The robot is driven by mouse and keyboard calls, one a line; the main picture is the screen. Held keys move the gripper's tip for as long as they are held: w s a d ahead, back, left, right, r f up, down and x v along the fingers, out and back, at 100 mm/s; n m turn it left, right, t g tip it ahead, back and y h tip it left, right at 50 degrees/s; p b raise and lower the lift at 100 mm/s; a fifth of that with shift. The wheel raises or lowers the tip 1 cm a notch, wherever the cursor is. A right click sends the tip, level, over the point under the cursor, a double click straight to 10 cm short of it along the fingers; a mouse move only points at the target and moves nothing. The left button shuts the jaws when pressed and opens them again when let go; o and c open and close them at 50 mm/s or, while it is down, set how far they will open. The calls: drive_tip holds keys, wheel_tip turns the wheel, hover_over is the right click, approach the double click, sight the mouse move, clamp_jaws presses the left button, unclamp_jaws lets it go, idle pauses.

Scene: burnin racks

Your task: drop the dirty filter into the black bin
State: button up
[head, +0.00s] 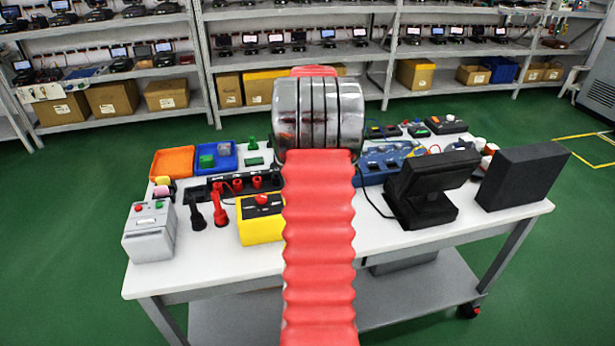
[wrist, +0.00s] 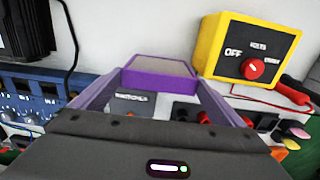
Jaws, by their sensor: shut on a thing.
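In the wrist view my gripper (wrist: 160,82) is shut on a purple-edged block with a grey face (wrist: 160,66), which looks like the filter. It is held between the purple fingertips, above the white table. How dirty it is cannot be told. In the head view my red and metal arm hides the gripper and the block. No open black bin can be made out for certain. A plain black box (head: 524,178) stands at the table's right end; whether it is hollow cannot be told.
The white table (head: 260,262) is crowded. A yellow meter box (wrist: 247,48) with a red knob, a blue device (wrist: 28,100) and a black strip with red parts (head: 236,187) lie around the gripper. A black monitor-like unit (head: 430,187) stands right. Shelves line the back.

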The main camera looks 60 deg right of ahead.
drive_tip(key=shift+f, duration=0.3)
drive_tip(key=o, duration=1.1)
wheel_tip(320, 180, up, 12)
drive_tip(key=shift+r, duration=0.15)
idle(0.4)
